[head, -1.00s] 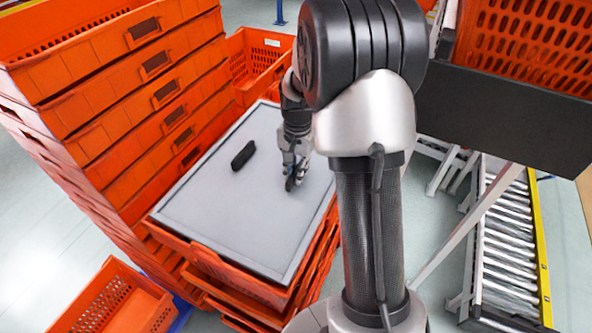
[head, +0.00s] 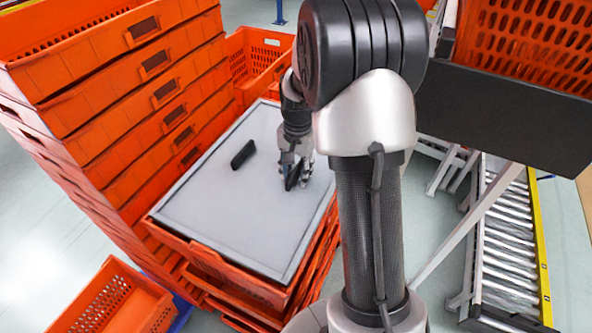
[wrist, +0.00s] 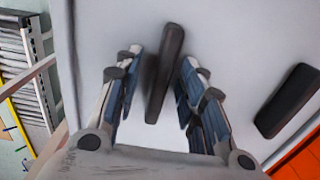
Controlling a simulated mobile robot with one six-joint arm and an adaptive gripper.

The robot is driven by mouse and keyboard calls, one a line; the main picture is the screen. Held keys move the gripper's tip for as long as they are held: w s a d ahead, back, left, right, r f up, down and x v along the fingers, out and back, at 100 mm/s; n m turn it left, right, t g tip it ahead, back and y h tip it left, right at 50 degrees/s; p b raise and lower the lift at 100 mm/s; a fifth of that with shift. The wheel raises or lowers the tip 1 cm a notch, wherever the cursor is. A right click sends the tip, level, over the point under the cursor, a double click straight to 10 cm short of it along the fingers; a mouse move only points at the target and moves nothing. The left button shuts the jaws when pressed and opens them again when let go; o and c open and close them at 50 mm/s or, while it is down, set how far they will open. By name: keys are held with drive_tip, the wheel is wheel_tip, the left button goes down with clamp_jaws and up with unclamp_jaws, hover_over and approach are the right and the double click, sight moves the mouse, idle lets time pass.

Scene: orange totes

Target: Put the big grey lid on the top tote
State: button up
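The big grey lid (head: 235,215) lies flat on top of the stack of orange totes (head: 225,255) in the middle of the head view. Two black bar handles stick up from it. The left handle (head: 243,154) is free and shows at the right of the wrist view (wrist: 288,100). My gripper (head: 298,172) is over the other handle, which stands between its fingers in the wrist view (wrist: 165,75). The fingers are apart, with a clear gap on the handle's left side and little gap on its right. The top tote's inside is hidden under the lid.
A tall stack of orange totes (head: 110,100) stands close on the left. Another orange tote (head: 262,60) is behind the lid. A loose tote (head: 120,300) is at the lower left. A roller conveyor (head: 510,235) with a yellow edge stands at the right.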

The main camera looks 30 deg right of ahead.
wheel_tip(320, 180, up, 12)
idle(0.4)
drive_tip(key=shift+s+d, duration=0.1)
drive_tip(key=shift+s, duration=0.05)
